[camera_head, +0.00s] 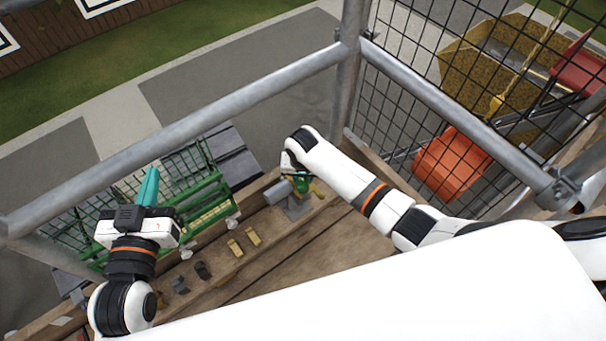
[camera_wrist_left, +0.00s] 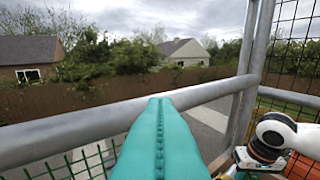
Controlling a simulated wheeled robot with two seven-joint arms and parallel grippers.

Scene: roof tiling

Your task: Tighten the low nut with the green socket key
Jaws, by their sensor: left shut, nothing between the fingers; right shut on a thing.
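My right gripper (camera_head: 302,183) points down at the far end of the wooden deck, beside a grey cylinder (camera_head: 278,191) and a grey metal bracket (camera_head: 298,209). It is shut on a small green thing, which I take to be the green socket key (camera_head: 303,186); the arm hides most of it. I cannot make out the low nut or whether the key touches it. My left gripper (camera_head: 150,185) has teal fingers, shut and empty, raised over the green rack at the left. Its closed fingers also fill the lower middle of the left wrist view (camera_wrist_left: 158,135).
A grey scaffold rail (camera_head: 190,128) crosses in front, joining an upright post (camera_head: 350,60). Wire mesh (camera_head: 440,80) closes the right side. A green wire rack (camera_head: 205,195) stands at left. Two tan blocks (camera_head: 253,236) and dark small parts (camera_head: 202,270) lie on the planks.

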